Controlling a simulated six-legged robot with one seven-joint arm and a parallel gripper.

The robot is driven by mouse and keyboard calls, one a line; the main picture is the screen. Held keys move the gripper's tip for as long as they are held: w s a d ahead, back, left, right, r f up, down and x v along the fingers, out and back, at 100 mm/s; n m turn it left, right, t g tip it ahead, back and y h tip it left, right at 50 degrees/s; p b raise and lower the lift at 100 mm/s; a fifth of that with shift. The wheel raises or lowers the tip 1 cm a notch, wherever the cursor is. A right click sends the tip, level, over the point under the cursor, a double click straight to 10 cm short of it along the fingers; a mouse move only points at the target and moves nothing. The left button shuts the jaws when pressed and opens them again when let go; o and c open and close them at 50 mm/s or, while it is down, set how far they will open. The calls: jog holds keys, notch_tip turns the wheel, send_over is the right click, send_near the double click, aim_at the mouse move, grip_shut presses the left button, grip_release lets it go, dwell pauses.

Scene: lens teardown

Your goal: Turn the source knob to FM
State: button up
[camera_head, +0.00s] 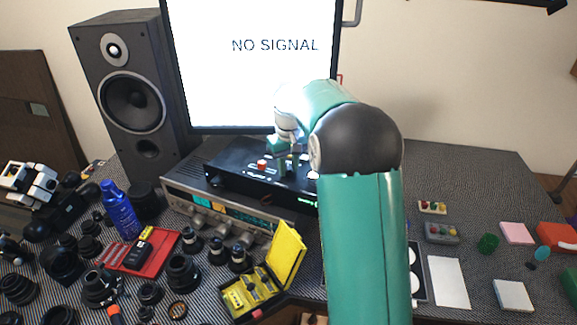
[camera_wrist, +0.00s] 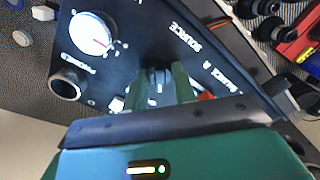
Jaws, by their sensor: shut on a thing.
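The source knob (camera_wrist: 158,76) is a small dark knob on a black panel (camera_wrist: 125,50), beside the printed word SOURCE in the wrist view. My gripper (camera_wrist: 160,85) has its two green fingers on either side of the knob and is shut on it. In the head view my gripper (camera_head: 290,166) reaches down onto the top of the black unit (camera_head: 225,163), and the knob cannot be made out there. The fingers partly cover the knob. Its pointer and an FM mark are not readable.
A white dial (camera_wrist: 92,33) and a round socket (camera_wrist: 66,84) are near the knob. A red control (camera_head: 262,164) is left of my gripper. The black unit sits on a silver receiver (camera_head: 185,200), before a monitor (camera_head: 250,60). A speaker (camera_head: 130,85) stands left; lenses crowd the front left.

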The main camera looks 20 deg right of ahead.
aim_at(289, 167)
jog(key=shift+n, duration=0.3)
jog(key=o, duration=1)
jog(key=shift+r, duration=0.15)
notch_tip(289, 167, up, 14)
jog(key=shift+f, duration=0.2)
jog(key=shift+s, duration=0.15)
